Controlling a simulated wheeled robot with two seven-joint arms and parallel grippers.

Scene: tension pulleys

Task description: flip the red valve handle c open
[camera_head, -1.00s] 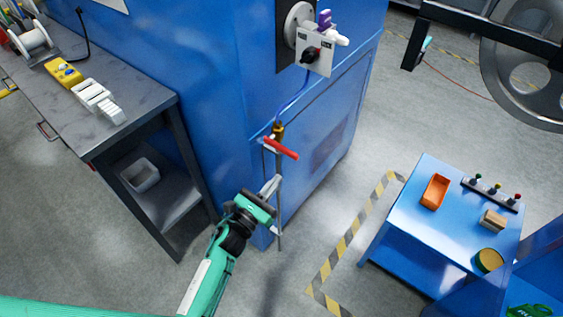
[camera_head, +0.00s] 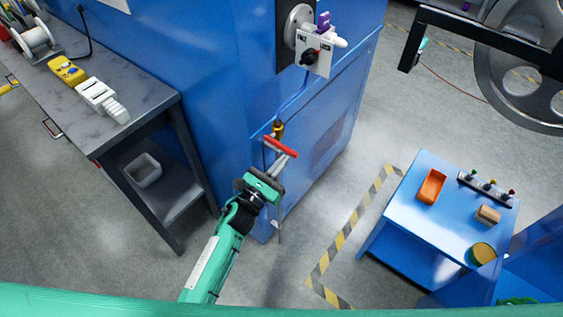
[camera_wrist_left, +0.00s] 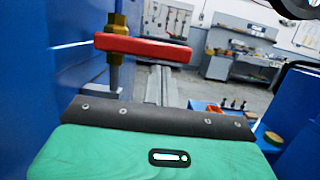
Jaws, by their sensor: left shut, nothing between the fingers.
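The red valve handle (camera_head: 281,147) sits on a brass valve (camera_head: 278,129) on a thin vertical pipe at the corner of the blue machine. It lies across the pipe, sloping down to the right in the head view. In the left wrist view the red handle (camera_wrist_left: 143,46) is a bar to the right of the brass fitting (camera_wrist_left: 116,32). My left gripper (camera_head: 283,160) is shut and empty, just below the handle. Its fingers (camera_wrist_left: 158,85) show under the bar in the left wrist view; I cannot tell whether they touch it. My right gripper is not in view.
The blue machine (camera_head: 215,80) stands behind the pipe, with a grey workbench (camera_head: 150,95) to the left. A blue table (camera_head: 425,222) with an orange bin (camera_head: 431,186) stands at the right. Yellow-black tape (camera_head: 352,232) marks the open floor between.

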